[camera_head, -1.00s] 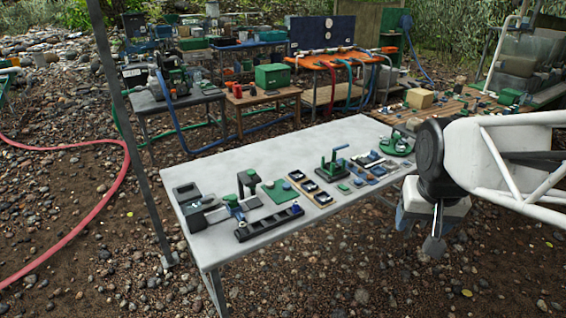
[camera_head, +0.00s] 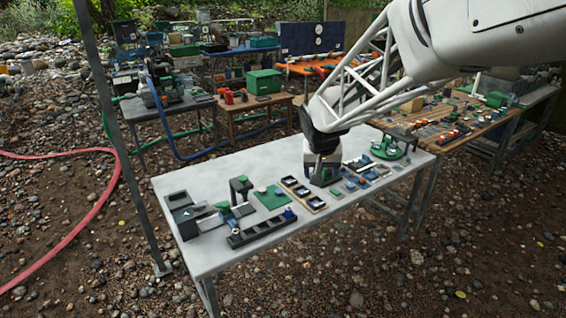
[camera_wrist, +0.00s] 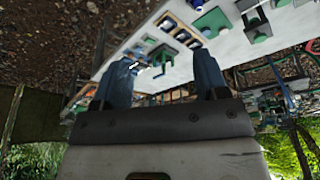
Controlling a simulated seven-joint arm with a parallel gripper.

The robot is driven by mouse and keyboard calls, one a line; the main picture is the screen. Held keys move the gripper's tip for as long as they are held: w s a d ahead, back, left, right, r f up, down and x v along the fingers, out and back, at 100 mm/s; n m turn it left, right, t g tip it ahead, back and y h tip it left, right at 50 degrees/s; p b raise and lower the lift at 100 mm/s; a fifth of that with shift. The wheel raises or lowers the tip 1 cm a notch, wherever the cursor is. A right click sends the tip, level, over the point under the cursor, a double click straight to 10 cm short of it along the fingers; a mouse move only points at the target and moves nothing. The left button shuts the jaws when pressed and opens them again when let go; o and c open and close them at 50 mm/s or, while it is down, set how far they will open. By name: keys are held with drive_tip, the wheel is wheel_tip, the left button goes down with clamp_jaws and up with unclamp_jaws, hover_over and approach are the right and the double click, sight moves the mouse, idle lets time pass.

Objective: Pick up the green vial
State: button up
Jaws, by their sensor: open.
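My gripper (camera_head: 323,172) points down over the middle of the white table (camera_head: 228,165). Its two fingers are apart, and they also show in the wrist view (camera_wrist: 162,62) with a clear gap between them. A dark green stand (camera_head: 322,181) shows just below the gripper in the head view. Slim green upright pieces stood on it earlier; the gripper now covers them, so I cannot make out the green vial there.
A tan-edged tray (camera_head: 303,194) lies just left of the gripper, with a green mat (camera_head: 271,197) beyond it. A long black rack (camera_head: 262,230) lies near the front edge. A round green base (camera_head: 387,150) stands to the right. The table's back left is clear.

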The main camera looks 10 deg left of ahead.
drive_tip(key=w+a+f, duration=0.5)
drive_tip(key=a, duration=0.3)
drive_tip(key=w+a+f, duration=0.4)
drive_tip(key=a+f, duration=0.1)
drive_tip(key=a, duration=0.4)
drive_tip(key=n+y, duration=0.1)
drive_tip(key=n, duration=0.1)
hover_over(225, 205)
drive_tip(key=s, duration=0.2)
wheel_tip(225, 205, down, 14)
drive_tip(key=shift+s+d+f+t, duration=0.2)
drive_tip(key=shift+d+t, duration=0.1)
drive_tip(key=shift+t, duration=0.1)
drive_tip(key=shift+f, duration=0.1)
drive_tip(key=shift+x, duration=1.2)
drive_tip(key=shift+f, duration=0.1)
drive_tip(key=shift+x, duration=2.55)
drive_tip(key=shift+a, duration=0.15)
drive_tip(key=c, duration=1)
